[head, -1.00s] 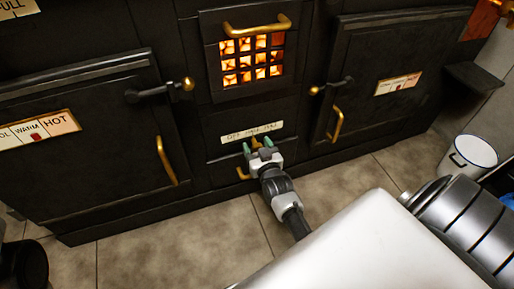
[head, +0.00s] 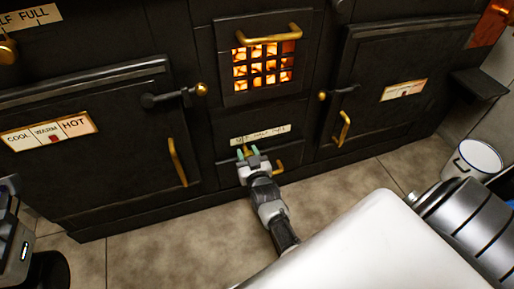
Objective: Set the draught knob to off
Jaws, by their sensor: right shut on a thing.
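The draught plate (head: 260,135) is a pale label with OFF, HALF and FULL on the stove's lower middle panel, below the glowing fire grate (head: 265,65). The small brass draught knob (head: 246,150) sits just under this label, near its left end, below OFF. The fingers hide much of the knob. My left gripper does not show.
A brass handle (head: 280,166) sits close to the right of my gripper, partly hidden by it. Oven doors with brass handles flank the panel, the left one (head: 178,162) and the right one (head: 342,130). A white bucket (head: 474,160) stands at right. The tiled floor ahead is clear.

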